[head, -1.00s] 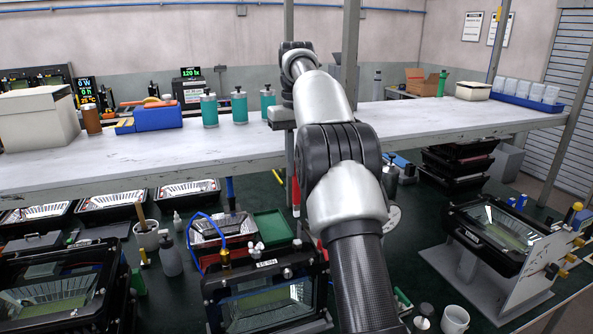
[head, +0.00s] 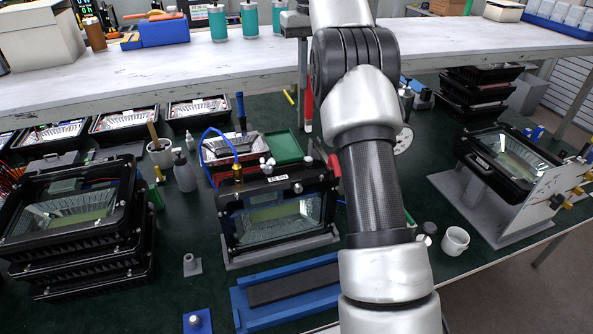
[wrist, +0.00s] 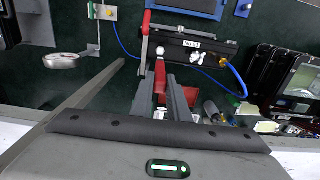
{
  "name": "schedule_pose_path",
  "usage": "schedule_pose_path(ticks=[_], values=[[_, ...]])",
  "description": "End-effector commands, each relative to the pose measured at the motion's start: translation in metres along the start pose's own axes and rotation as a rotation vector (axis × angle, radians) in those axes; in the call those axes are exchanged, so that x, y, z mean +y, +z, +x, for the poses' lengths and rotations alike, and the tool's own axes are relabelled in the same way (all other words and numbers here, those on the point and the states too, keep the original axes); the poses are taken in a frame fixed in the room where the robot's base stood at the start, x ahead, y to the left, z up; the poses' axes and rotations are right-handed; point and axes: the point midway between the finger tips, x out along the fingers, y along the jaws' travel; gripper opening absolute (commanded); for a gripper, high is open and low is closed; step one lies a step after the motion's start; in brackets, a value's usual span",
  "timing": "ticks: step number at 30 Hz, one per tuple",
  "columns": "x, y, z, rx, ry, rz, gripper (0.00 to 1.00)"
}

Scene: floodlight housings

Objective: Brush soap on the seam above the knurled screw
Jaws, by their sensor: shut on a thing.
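In the wrist view my gripper (wrist: 160,92) points its two grey fingers at the bench. It is shut on a slim red-handled thing (wrist: 160,75); its far end is unclear, so I cannot tell if it is a brush. In the head view a framed housing (head: 280,218) stands upright below the shelf, with a tag, silver knobs and a brass fitting on its top edge. Its tagged top edge (wrist: 190,44) shows ahead of the fingers in the wrist view. The knurled screw and the seam are too small to single out.
A blue hose (head: 220,135) loops to the brass fitting. A white pot with a wooden handle (head: 160,153) and a grey bottle (head: 184,173) stand to the left. Stacked housings (head: 75,225) fill the far left. The white shelf (head: 190,65) overhangs the bench behind.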

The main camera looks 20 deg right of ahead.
Motion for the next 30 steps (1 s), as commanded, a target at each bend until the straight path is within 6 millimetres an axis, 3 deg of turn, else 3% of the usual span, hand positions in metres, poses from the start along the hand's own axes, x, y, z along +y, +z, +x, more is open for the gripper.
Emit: schedule_pose_path(ticks=[14,30], values=[[-0.002,0.002,0.0,0.001,-0.002,0.002,0.0],[-0.029,0.037,0.025,0.004,-0.001,0.002,0.0]])
